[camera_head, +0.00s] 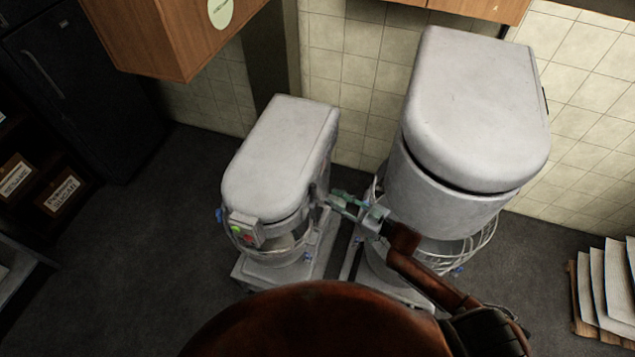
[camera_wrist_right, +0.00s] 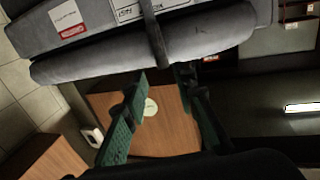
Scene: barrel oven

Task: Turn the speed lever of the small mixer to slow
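The small mixer (camera_head: 280,160) is the lower grey machine left of centre in the head view, with its bowl under the head. My right gripper (camera_head: 338,203) has green fingers and reaches its right side from the right. In the right wrist view the mixer's grey side (camera_wrist_right: 200,40) fills the top, with labels on it. A dark grey bar, apparently the speed lever (camera_wrist_right: 157,35), runs down across that side. The gripper (camera_wrist_right: 163,75) is open, its fingertips apart on either side of the bar's lower end. I cannot tell whether they touch it. My left gripper is not in view.
The large mixer (camera_head: 470,120) stands close on the right, leaving a narrow gap for my right arm. A small box with green and red buttons (camera_head: 245,231) is on the small mixer's front. Wooden cabinets (camera_head: 170,35) hang above.

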